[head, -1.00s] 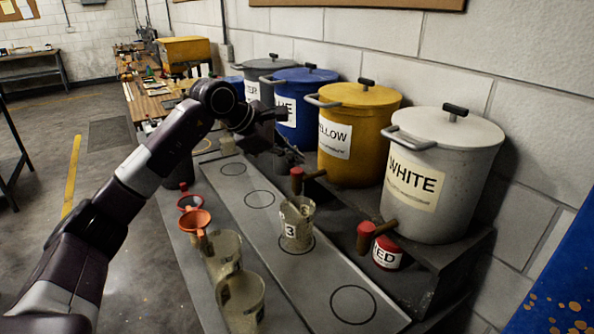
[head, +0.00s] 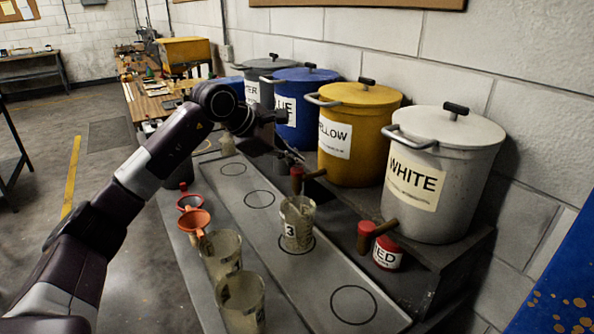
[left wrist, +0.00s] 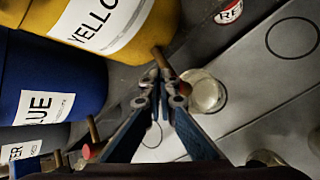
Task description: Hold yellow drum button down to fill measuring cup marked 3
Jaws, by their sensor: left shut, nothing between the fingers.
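The yellow drum (head: 385,120) stands on the raised ledge, labelled YELLOW; it also shows in the left wrist view (left wrist: 150,35). Its brown spout ends in a red button (head: 297,174). The measuring cup marked 3 (head: 292,232), clear and cylindrical, stands upright on a marked circle below that spout. From above, the cup (left wrist: 207,92) shows just right of my fingertips. My left gripper (left wrist: 166,84) is shut and empty, close to the yellow spout (left wrist: 160,57). The fingers hide most of the button there, so I cannot tell whether they touch it. My right gripper is not in view.
The white drum (head: 445,215) stands to the right and the blue drum (head: 310,90) to the left. Two clear cups (head: 240,300) and orange-red funnels (head: 193,220) stand along the bench's left side. An empty marked circle (head: 354,304) lies nearer.

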